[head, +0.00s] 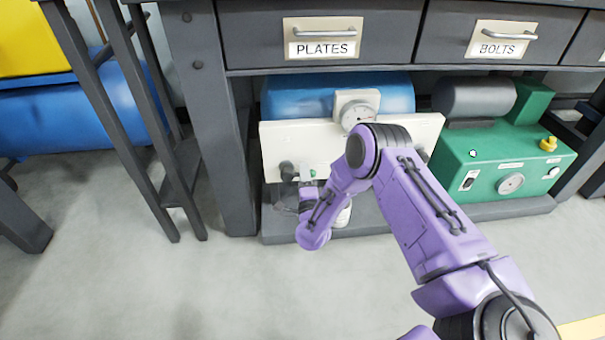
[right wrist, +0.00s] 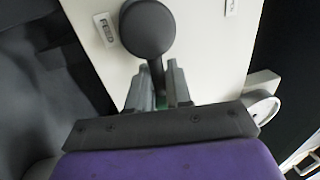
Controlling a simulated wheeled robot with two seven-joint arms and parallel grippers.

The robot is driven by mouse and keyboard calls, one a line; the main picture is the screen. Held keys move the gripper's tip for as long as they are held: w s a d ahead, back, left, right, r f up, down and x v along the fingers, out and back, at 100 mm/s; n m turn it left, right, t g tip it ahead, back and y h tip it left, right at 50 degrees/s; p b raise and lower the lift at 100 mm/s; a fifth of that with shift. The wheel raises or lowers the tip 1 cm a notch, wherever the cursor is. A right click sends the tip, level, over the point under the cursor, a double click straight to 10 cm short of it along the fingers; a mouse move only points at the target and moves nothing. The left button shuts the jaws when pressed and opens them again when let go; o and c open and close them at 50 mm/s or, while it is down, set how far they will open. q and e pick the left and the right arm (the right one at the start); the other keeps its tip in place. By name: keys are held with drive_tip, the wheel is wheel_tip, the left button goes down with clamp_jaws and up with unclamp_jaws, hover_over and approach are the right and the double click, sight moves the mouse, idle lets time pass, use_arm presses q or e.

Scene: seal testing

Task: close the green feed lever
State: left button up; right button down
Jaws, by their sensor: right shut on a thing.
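In the right wrist view my right gripper (right wrist: 161,80) is closed in front of the white panel (right wrist: 215,55), with a bit of the green feed lever (right wrist: 162,102) showing between its fingers. Most of the lever is hidden. A dark round knob (right wrist: 147,28) on a stem stands just beyond the fingertips, near the FEED label (right wrist: 105,29). In the head view my right gripper (head: 305,184) is small at the lower left of the white panel (head: 275,140), below the knob (head: 287,168). My left gripper is not seen.
A round gauge (head: 358,113) sits at the panel's top middle, before a blue tank (head: 300,92). A green machine (head: 500,165) stands to the right. The bench leg (head: 215,120) is close on the left, and drawers (head: 345,50) overhang. The floor in front is clear.

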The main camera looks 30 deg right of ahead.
drive_tip(key=shift+s+d+r+m+h, duration=0.1)
drive_tip(key=shift+d+m+h, duration=0.25)
drive_tip(key=shift+d, duration=0.25)
drive_tip(key=c, duration=1.2)
unclamp_jaws()
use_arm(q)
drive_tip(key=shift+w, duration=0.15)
use_arm(e)
drive_tip(key=shift+s+d, duration=0.1)
drive_tip(key=shift+a, duration=0.6)
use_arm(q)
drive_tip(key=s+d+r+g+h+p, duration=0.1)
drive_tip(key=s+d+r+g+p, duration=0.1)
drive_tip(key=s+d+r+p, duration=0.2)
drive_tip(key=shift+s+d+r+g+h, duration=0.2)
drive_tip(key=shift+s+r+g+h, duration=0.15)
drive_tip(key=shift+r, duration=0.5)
use_arm(e)
drive_tip(key=v, duration=1)
drive_tip(key=shift+s+d, duration=0.15)
drive_tip(key=shift+d, duration=0.05)
